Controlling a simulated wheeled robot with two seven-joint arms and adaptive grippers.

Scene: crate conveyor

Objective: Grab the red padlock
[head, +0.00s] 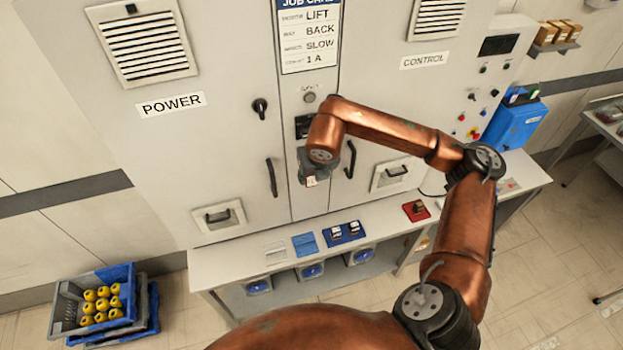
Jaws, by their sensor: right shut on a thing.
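My right gripper (314,168) hangs at the end of my copper arm, in front of the narrow middle panel of the grey cabinet, between its two door handles. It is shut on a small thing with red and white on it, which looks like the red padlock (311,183). Most of that thing is hidden by the gripper, and I cannot tell whether it touches the cabinet. A red pad (417,210) with a small dark item on it lies on the shelf to the right. My left gripper is not in view.
The grey cabinet (225,150) stands behind a long shelf (240,262). A blue tray (343,233) with small black-and-white items and a blue pad (305,244) lie on it. A crate of yellow things (70,294) stands on the floor at lower left. A blue box (513,126) is at right.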

